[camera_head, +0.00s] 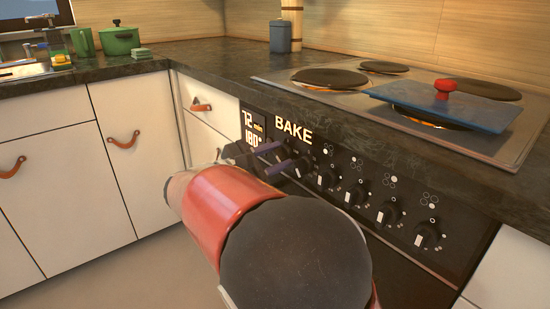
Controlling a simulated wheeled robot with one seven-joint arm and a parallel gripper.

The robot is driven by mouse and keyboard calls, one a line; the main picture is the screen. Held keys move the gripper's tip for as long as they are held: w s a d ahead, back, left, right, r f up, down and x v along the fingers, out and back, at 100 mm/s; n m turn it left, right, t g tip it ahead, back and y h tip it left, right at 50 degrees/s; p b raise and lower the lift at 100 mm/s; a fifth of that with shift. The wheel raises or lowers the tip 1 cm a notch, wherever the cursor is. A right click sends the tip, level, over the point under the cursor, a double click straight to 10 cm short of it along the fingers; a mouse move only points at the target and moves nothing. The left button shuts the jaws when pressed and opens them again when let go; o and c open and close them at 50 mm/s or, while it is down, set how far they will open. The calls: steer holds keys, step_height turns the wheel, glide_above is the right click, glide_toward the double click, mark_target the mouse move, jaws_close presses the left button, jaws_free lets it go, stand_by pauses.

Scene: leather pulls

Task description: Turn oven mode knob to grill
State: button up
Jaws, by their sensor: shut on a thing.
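The black oven front carries a lit display (293,131) that reads BAKE, with a smaller display (254,132) to its left showing 72 min and 180°. My gripper (277,158) reaches the left end of the knob row, just below the BAKE text, with its two dark fingers one above the other. It is shut on the oven mode knob (286,154), which is mostly hidden between the fingers, so its pointer angle cannot be read. My red and dark arm covers the lower middle of the view.
Several more black knobs (356,195) run down to the right of my gripper. White cabinets (140,175) with leather pulls stand left. Open floor (130,275) lies lower left.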

steer(key=m+b, duration=0.3)
steer(key=shift+f+m, duration=0.25)
steer(key=shift+m, duration=0.05)
steer(key=m+b, duration=0.3)
steer(key=shift+f+m, duration=0.1)
steer(key=shift+m, duration=0.2)
steer(key=m+b, duration=0.4)
steer(key=shift+r, duration=0.25)
steer(key=o, duration=0.9)
steer(key=shift+o, duration=0.2)
steer(key=v, duration=0.8)
steer(key=shift+d, duration=0.1)
